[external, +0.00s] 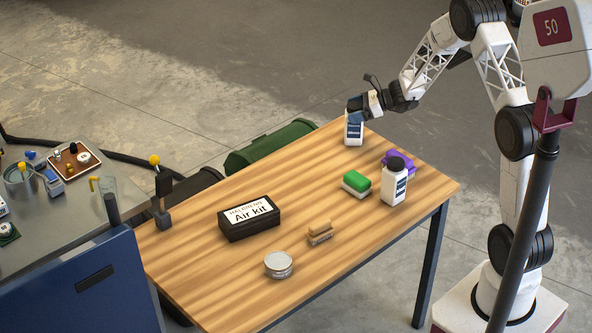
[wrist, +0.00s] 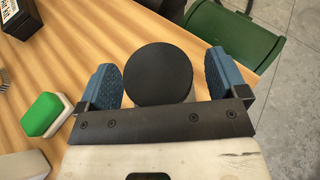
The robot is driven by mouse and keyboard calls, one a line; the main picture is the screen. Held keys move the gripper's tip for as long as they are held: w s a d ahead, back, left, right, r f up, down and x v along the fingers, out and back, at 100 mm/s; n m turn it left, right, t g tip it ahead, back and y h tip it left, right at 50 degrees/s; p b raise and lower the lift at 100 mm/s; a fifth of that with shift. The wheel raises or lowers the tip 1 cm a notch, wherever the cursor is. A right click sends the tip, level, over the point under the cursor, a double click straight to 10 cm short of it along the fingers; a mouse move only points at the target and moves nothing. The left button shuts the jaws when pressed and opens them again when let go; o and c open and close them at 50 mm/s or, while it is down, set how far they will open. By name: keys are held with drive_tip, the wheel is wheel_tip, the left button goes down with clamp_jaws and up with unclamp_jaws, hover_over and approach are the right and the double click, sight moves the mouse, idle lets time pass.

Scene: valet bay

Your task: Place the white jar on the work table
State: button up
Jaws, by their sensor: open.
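A white jar (external: 354,133) with a dark label stands upright on the wooden work table (external: 190,265), near its far corner. Its round black lid (wrist: 158,75) shows from above in the wrist view. My gripper (external: 357,108) is open at the top of this jar. The jar's body is mostly hidden there. A second, similar white jar (external: 394,187) with a black lid stands upright nearer the table's right end.
A green-and-white sponge (external: 356,183) and a purple item (external: 398,160) lie near the second jar. An Air kit box (external: 249,218), a brush (external: 320,234) and a round tin (external: 278,265) lie farther left. A green bin (external: 270,145) stands behind the table.

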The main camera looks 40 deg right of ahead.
drive_tip(key=shift+r, duration=0.15)
drive_tip(key=shift+s+d+r, duration=0.1)
drive_tip(key=shift+d, duration=0.05)
drive_tip(key=v, duration=1.1)
drive_tip(key=shift+s+d+r, duration=0.2)
drive_tip(key=shift+s, duration=0.05)
drive_tip(key=s+a+r+n+g+h, duration=0.1)
drive_tip(key=s+a+r+n+g, duration=0.3)
drive_tip(key=s+a+r+n, duration=0.45)
drive_tip(key=s+a+r+n+g+h, duration=0.1)
drive_tip(key=s+a+r+n+g, duration=0.2)
drive_tip(key=s+a+r+n, duration=0.55)
drive_tip(key=s+a+r+n+h, duration=0.1)
drive_tip(key=s+a+n+h, duration=0.1)
drive_tip(key=s, duration=0.7)
drive_tip(key=s+a+r+n+h, duration=0.2)
drive_tip(key=s+a+n+h, duration=0.1)
drive_tip(key=s, duration=0.6)
drive_tip(key=s+a+r+n+h, duration=0.1)
drive_tip(key=s+a+n+h, duration=0.1)
drive_tip(key=s, duration=0.7)
drive_tip(key=a+n, duration=0.1)
drive_tip(key=n, duration=0.1)
drive_tip(key=shift+s+a+r+n+h, duration=0.25)
drive_tip(key=shift+s+n+h, duration=0.05)
drive_tip(key=shift+n+h, duration=0.1)
